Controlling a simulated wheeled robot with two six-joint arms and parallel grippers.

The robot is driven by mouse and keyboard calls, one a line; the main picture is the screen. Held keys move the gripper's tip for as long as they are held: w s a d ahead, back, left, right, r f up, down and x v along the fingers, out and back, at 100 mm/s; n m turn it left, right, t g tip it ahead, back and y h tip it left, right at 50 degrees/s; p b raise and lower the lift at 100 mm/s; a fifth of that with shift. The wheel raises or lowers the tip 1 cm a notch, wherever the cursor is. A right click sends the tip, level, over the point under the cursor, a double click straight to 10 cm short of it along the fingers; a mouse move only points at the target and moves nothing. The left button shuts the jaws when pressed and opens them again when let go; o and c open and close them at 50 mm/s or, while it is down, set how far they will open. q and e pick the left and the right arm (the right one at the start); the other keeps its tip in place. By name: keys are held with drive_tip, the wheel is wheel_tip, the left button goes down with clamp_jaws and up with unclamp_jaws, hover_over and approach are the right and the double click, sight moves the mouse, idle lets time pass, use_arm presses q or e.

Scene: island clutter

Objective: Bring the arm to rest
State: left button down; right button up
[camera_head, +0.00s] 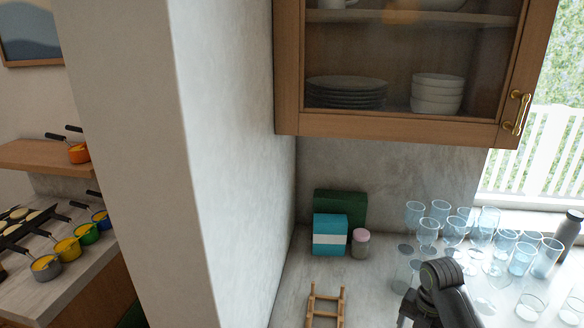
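One dark grey arm of mine (442,277) rises from the bottom edge, right of the middle, over the marble counter (293,285). It looks like my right arm. It bends at a rounded joint, and a dark part hangs down on its left side at the picture's bottom edge. The fingertips are not clear there, so I cannot tell whether this gripper is open or holds anything. My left arm and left gripper do not show.
Several clear blue glasses (428,232) crowd the counter right behind the arm, with a dark bottle (569,228) beyond. A wooden rack (325,306), teal box (330,234) and pink-lidded jar (360,243) stand left. A glass-fronted cabinet (395,124) hangs above; a wall (225,150) bounds the left.

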drive_tip(key=s+f+m, duration=0.1)
drive_tip(key=s+m, duration=0.1)
drive_tip(key=s+f+m, duration=0.2)
drive_tip(key=s+a+f+m, duration=0.1)
drive_tip(key=s+m, duration=0.1)
drive_tip(key=s, duration=0.1)
drive_tip(key=shift+f+t, duration=0.35)
drive_tip(key=shift+t, duration=0.05)
drive_tip(key=s+a+r+m+t+h, duration=0.2)
drive_tip(key=s+m+t, duration=0.1)
drive_tip(key=s+m, duration=1.85)
wheel_tip(320, 180, down, 32)
drive_tip(key=d+r+g+b, duration=0.1)
drive_tip(key=d+g+b, duration=0.1)
drive_tip(key=b, duration=0.5)
drive_tip(key=s+f+b, duration=0.3)
drive_tip(key=s+f, duration=0.4)
drive_tip(key=f, duration=0.4)
drive_tip(key=s+a+f+y+b, duration=0.1)
drive_tip(key=s+f+b, duration=0.2)
drive_tip(key=s+f, duration=0.5)
wheel_tip(320, 180, down, 4)
drive_tip(key=shift+s+r+g, duration=0.1)
drive_tip(key=shift+s+g, duration=0.1)
drive_tip(key=shift+g, duration=0.2)
